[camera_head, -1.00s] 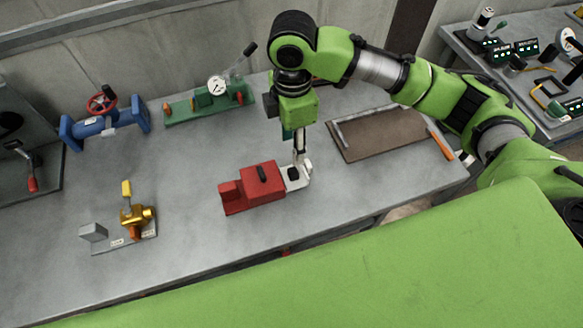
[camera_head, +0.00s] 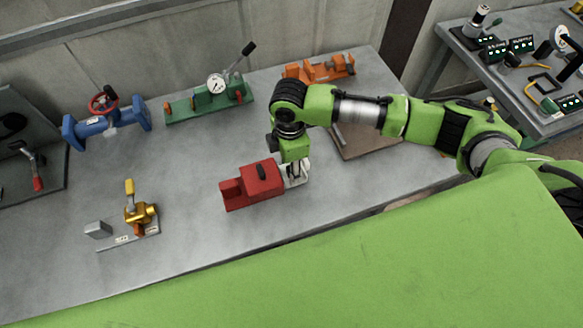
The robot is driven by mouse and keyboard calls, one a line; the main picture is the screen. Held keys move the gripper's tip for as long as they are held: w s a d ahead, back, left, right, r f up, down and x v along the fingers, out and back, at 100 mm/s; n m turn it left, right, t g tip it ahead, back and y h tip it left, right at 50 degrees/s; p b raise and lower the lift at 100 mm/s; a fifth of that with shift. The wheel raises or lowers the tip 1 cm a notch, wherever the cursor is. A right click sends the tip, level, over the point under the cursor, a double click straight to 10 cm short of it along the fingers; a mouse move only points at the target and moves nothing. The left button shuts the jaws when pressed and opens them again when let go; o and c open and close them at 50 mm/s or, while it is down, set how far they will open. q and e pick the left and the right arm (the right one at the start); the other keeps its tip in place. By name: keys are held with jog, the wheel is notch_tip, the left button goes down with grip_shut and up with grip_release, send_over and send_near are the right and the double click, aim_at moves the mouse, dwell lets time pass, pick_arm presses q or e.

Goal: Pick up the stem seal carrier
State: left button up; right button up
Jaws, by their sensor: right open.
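My right gripper (camera_head: 296,170) points down over the pale plate (camera_head: 301,178) at the right end of the red block fixture (camera_head: 252,185). It is open, and its fingers are low, close to the plate. The small dark part on that plate, which may be the stem seal carrier, is now hidden behind the gripper and wrist. I cannot tell whether the fingers touch it. My left gripper is not in view.
A brass valve on a plate (camera_head: 142,213) stands at the left front. A blue valve (camera_head: 105,125), a green gauge fixture (camera_head: 208,102) and an orange fixture (camera_head: 320,69) stand along the back. A brown tray (camera_head: 367,145) lies partly under my arm.

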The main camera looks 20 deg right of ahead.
jog(key=c, duration=1)
